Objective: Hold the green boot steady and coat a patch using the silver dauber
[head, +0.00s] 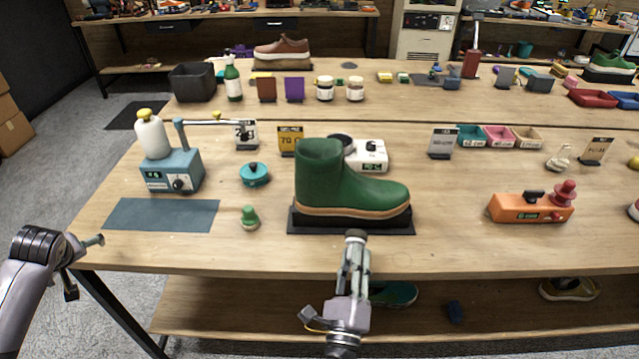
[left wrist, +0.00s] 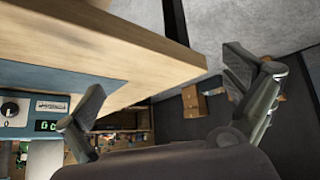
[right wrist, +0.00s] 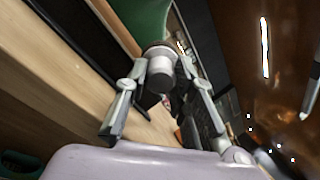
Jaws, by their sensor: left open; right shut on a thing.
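The green boot (head: 345,185) stands upright on a black pad (head: 350,227) near the table's front edge, toe to the right. Part of it shows at the top of the right wrist view (right wrist: 145,20). My right gripper (head: 355,252) is in front of the boot, shut on the silver dauber (right wrist: 160,65). The dauber's dark-banded end points toward the boot's side; I cannot tell whether it touches. My left gripper (head: 84,267) is open and empty off the table's front left corner, well apart from the boot; both its fingers show in the left wrist view (left wrist: 165,95).
A blue-grey mat (head: 160,215), a green-topped knob tool (head: 250,218) and a teal round container (head: 255,174) lie left of the boot. A blue machine (head: 172,170) stands behind the mat. An orange device (head: 530,207) is to the right. The tabletop between boot and orange device is clear.

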